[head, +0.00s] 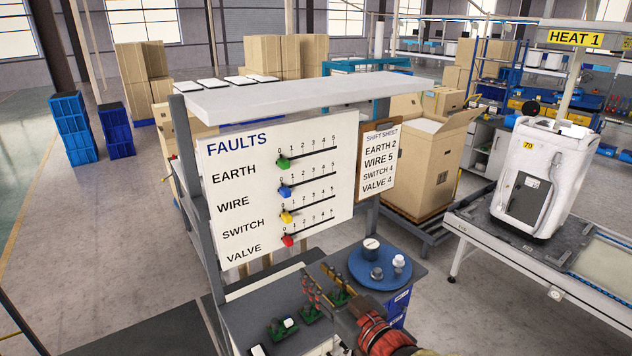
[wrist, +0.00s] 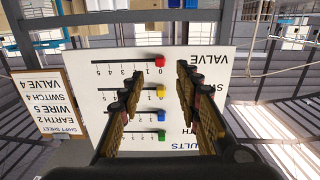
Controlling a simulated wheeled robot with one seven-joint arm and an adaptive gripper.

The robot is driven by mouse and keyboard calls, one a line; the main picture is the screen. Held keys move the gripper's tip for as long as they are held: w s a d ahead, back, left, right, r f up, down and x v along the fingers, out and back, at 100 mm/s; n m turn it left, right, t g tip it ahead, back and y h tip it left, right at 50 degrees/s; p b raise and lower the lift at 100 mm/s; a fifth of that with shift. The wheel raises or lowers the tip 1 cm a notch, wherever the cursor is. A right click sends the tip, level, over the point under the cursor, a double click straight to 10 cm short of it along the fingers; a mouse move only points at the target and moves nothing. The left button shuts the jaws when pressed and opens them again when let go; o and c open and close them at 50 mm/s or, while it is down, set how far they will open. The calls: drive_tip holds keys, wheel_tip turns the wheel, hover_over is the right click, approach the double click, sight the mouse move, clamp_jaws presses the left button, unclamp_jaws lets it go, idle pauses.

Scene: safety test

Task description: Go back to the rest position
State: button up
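My gripper (wrist: 160,72) shows in the wrist view with its two brown-gold fingers spread apart and nothing between them. It points toward the white FAULTS board (head: 240,215), which appears upside down there. The red knob (wrist: 159,62) and yellow knob (wrist: 160,91) show in the gap between the fingers, beyond them. In the head view, a red and gold part of my arm (head: 378,331) is at the bottom, in front of the bench. The green (head: 283,162), blue (head: 284,190), yellow (head: 286,217) and red knobs all sit at 0.
The bench (head: 245,305) holds small green parts (head: 283,329) and a blue round tray (head: 372,281). A shift sheet (head: 378,160) hangs right of the board under a grey shelf (head: 300,92). A conveyor (head: 490,225) with a white unit (head: 545,170) stands right. Floor is open at left.

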drive_tip(key=s+d+f+m+g+h+b, duration=0.1)
drive_tip(key=s+d+f+m+g+h, duration=0.2)
drive_tip(key=d+f, duration=0.45)
drive_tip(key=s+d+f+g+h+b, duration=0.1)
drive_tip(key=s+d+f+g+h, duration=0.2)
drive_tip(key=d+f+h, duration=0.4)
drive_tip(key=s+d+f+m+g+b, duration=0.1)
drive_tip(key=s+d+f+m+b, duration=0.1)
drive_tip(key=s+b, duration=0.6)
drive_tip(key=s+d+f+m+g+b, duration=0.1)
drive_tip(key=s+f+m+g+b, duration=0.1)
drive_tip(key=s+b, duration=0.6)
drive_tip(key=shift+s+d+f, duration=0.15)
drive_tip(key=shift+s+d, duration=0.2)
drive_tip(key=shift+s, duration=1.1)
